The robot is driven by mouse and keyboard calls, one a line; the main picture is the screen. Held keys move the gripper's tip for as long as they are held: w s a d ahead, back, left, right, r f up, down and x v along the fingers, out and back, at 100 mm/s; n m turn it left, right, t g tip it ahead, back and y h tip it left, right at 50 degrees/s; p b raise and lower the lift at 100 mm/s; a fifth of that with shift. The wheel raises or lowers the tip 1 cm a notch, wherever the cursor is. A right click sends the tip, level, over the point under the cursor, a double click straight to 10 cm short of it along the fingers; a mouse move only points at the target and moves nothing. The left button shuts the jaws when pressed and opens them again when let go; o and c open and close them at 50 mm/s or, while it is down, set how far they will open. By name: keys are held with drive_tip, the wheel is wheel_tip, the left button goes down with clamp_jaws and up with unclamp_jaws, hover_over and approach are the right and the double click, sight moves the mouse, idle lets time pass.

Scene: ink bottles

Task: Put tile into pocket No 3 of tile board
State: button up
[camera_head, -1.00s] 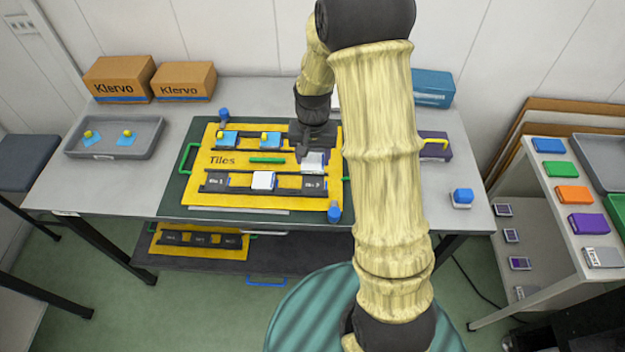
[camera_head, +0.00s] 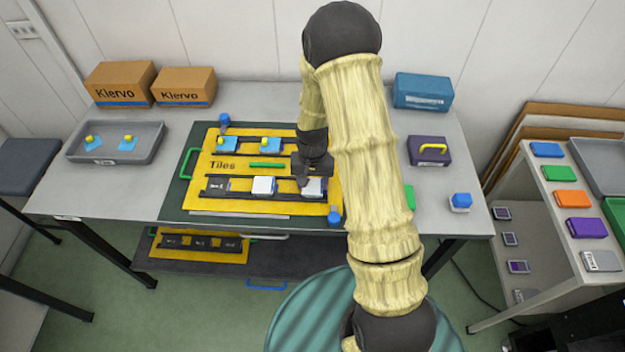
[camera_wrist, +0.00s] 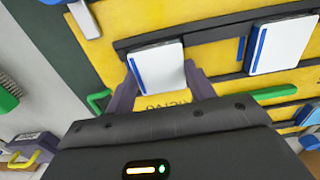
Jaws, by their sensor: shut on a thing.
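The tile (camera_head: 313,187) is white with a blue stripe along one edge. My gripper (camera_head: 309,177) is shut on it at the right end of the lower row of the tile board (camera_head: 197,187). In the wrist view, the tile (camera_wrist: 157,66) lies between the two fingers of my gripper (camera_wrist: 161,86). It is at or just over the pocket there and hides it; I cannot tell whether it is fully seated. Another white tile (camera_head: 263,185) sits in the middle pocket and also shows in the wrist view (camera_wrist: 281,45). The left pocket (camera_head: 216,185) is dark and empty.
Two blue tiles with yellow knobs sit in the board's upper row. A green bar (camera_head: 267,165) lies between the rows. Blue knobs (camera_head: 334,215) stand at board corners. A grey tray (camera_head: 116,143) is left; a purple box (camera_head: 428,150) is right.

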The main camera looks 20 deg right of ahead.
sight(313, 185)
drive_tip(key=shift+f, duration=0.1)
drive_tip(key=o, duration=1)
drive_tip(key=shift+o, duration=0.2)
wheel_tip(313, 185, up, 12)
drive_tip(key=b, duration=0.1)
idle(0.4)
